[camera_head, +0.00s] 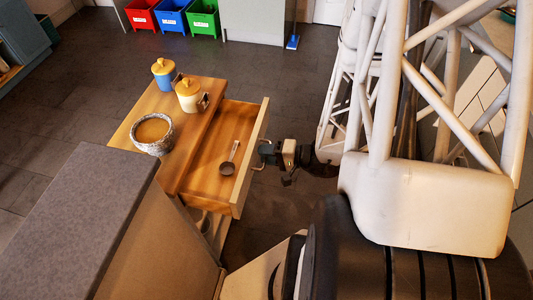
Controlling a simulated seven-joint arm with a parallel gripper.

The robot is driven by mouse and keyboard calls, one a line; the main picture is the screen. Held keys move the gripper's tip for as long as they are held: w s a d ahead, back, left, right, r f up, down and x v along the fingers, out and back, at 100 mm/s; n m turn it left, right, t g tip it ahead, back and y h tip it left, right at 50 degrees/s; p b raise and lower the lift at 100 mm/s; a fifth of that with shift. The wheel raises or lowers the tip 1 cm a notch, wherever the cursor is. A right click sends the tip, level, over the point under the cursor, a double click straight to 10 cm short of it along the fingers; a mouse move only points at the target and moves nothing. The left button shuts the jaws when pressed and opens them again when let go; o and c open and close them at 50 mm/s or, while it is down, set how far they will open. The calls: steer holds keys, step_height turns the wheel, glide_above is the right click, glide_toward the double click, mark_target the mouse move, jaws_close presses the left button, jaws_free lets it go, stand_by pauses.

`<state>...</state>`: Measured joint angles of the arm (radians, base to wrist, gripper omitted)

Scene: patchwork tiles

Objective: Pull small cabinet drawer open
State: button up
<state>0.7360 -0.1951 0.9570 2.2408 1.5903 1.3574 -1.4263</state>
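The small wooden cabinet (158,100) stands left of centre. Its top drawer (208,178) is pulled far out to the right, showing its inside. A dark ladle (229,164) lies in the drawer. A light metal handle (259,168) sits on the drawer's front panel (251,155). My gripper (266,152) is at the handle, just right of the front panel. The fingertips are small and dark here, so I cannot tell whether they are shut on the handle or only beside it.
On the cabinet top are a grey bowl (153,133), a blue-and-yellow jar (164,73) and a cream jar (189,95). A grey counter (85,215) stands at the front left. Red (140,14), blue (173,15) and green (203,18) bins stand at the back. Dark floor lies beyond the drawer.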

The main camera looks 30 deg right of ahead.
steer(key=shift+s+d, duration=0.1)
steer(key=shift+d, duration=0.05)
stand_by(0.3)
steer(key=v, duration=0.7)
stand_by(0.6)
steer(key=shift+s+d, duration=0.15)
steer(key=shift+s, duration=0.05)
steer(key=shift+r, duration=0.15)
stand_by(0.4)
steer(key=w+a+r+n+g+h, duration=0.1)
steer(key=w+a+r+n+g, duration=0.1)
steer(key=w+r+n+g, duration=0.35)
steer(key=w+a+r+n+g+h, duration=0.1)
steer(key=w+a+r+n+g, duration=0.15)
steer(key=r+n, duration=0.65)
steer(key=s+a+r+m+h, duration=0.2)
steer(key=s+a+r+h, duration=0.2)
steer(key=r, duration=0.4)
steer(key=s+a+r+m+h, duration=0.3)
steer(key=s+a+r+h, duration=0.2)
steer(key=s+a+r, duration=0.1)
steer(key=shift+s+a+r+m, duration=0.2)
steer(key=shift+a+r+m, duration=0.2)
steer(key=shift+r, duration=0.55)
